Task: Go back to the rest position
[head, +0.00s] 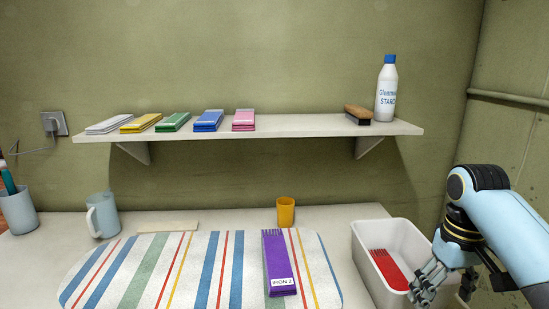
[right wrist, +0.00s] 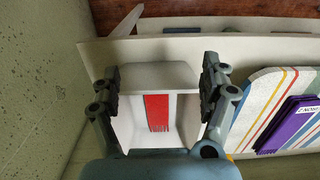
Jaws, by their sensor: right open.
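My right gripper (head: 444,284) is over the right side of the white bin (head: 365,262) at the right of the table. In the right wrist view my right gripper (right wrist: 163,88) is open, its two fingers apart with nothing between them. Below, the bin (right wrist: 155,77) holds a red folded cloth (right wrist: 157,112) with a fringed end; it also shows in the head view (head: 388,268). A purple folded cloth (head: 275,255) with a white label lies on the striped ironing board (head: 150,265). My left gripper is not in view.
A wall shelf (head: 300,127) holds several folded cloths, a brush (head: 357,114) and a starch bottle (head: 386,90). A yellow cup (head: 286,211) stands behind the board. A mug (head: 103,215) and a pen cup (head: 18,212) stand at left.

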